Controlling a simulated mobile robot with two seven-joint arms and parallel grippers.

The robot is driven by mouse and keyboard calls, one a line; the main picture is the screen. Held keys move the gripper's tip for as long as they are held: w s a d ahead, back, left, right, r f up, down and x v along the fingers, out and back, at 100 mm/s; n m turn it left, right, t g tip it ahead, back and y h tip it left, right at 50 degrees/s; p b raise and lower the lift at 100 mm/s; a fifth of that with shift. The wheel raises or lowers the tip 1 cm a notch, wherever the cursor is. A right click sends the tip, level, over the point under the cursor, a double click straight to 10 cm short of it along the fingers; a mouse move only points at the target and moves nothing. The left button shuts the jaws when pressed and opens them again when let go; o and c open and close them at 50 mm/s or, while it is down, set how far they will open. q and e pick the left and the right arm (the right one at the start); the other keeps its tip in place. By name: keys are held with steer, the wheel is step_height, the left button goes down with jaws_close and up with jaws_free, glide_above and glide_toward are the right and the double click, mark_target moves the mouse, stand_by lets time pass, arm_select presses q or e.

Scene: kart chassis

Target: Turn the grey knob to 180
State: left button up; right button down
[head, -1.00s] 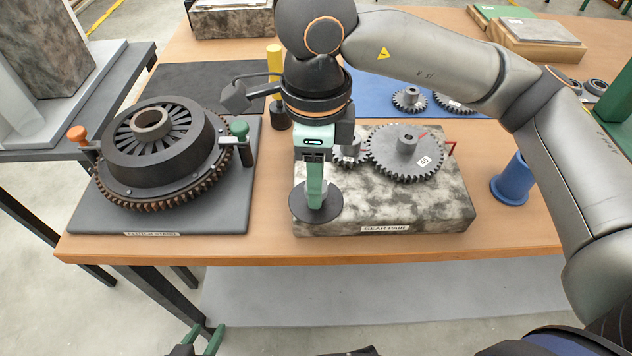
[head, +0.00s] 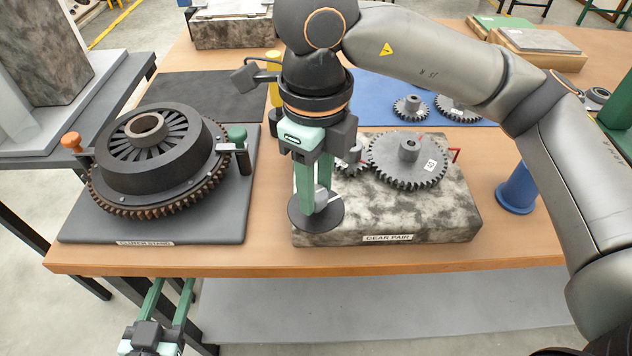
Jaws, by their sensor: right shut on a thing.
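The grey knob (head: 320,198) stands on a dark round dial (head: 316,222) at the front left of the gear pair block. Part of it shows between the fingers of my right gripper (head: 313,198), which points down and is shut on it. The dial's markings and the knob's pointer cannot be read. My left gripper (head: 167,300) is at the lower left, in front of the table edge. Its two green fingers are apart, with nothing between them.
The mottled gear pair block (head: 440,215) carries a large meshed gear (head: 405,160). The clutch stand (head: 75,215) is at the left. A blue spool (head: 517,190) stands at the right. My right arm spans the back and right.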

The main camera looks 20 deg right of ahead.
steer(key=c, duration=0.5)
jaws_free()
steer(key=shift+r, duration=0.1)
steer(key=shift+r, duration=0.25)
step_height(320, 180, up, 5)
steer(key=shift+r+p, duration=0.2)
steer(key=shift+p, duration=0.55)
arm_select(q)
steer(key=s+f+g+p, duration=0.1)
steer(key=s+f+g, duration=0.2)
steer(key=f, duration=0.2)
steer(key=s+f+n+g+y, duration=0.1)
steer(key=s+f+g, duration=0.2)
steer(key=f, duration=0.3)
steer(key=shift+s+d+f+n+p, duration=0.3)
steer(key=shift+s+p, duration=0.1)
steer(key=shift+s, duration=0.2)
arm_select(e)
step_height(320, 180, up, 6)
steer(key=shift+r, duration=0.25)
